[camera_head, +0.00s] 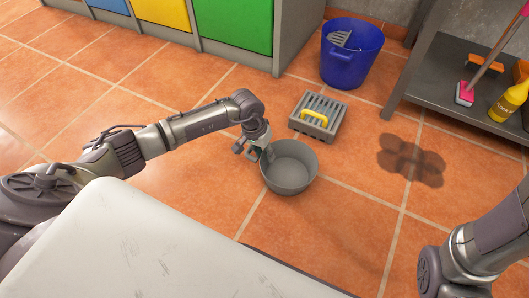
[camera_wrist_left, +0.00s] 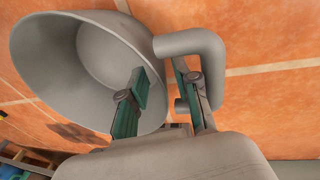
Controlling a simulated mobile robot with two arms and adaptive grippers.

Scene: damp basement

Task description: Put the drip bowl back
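The drip bowl (camera_head: 290,178) is a round grey bowl, empty, in the middle of the head view. In the left wrist view the bowl (camera_wrist_left: 95,60) fills the upper left, and its bent grey handle (camera_wrist_left: 205,45) juts out to the right. My left gripper (camera_head: 257,150) is at the bowl's left rim. In the left wrist view its fingers (camera_wrist_left: 162,80) straddle the bowl's wall, one inside the bowl, one outside within the handle's loop. A gap shows between the fingers. Whether the bowl touches the floor is unclear. My right gripper is out of view.
A blue bucket (camera_head: 350,65) is farther back. A dark blotch (camera_head: 411,160) marks the tiles right of the bowl. A low grey shelf (camera_head: 445,82) holds a brush and yellow bottle. Coloured cabinets line the back.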

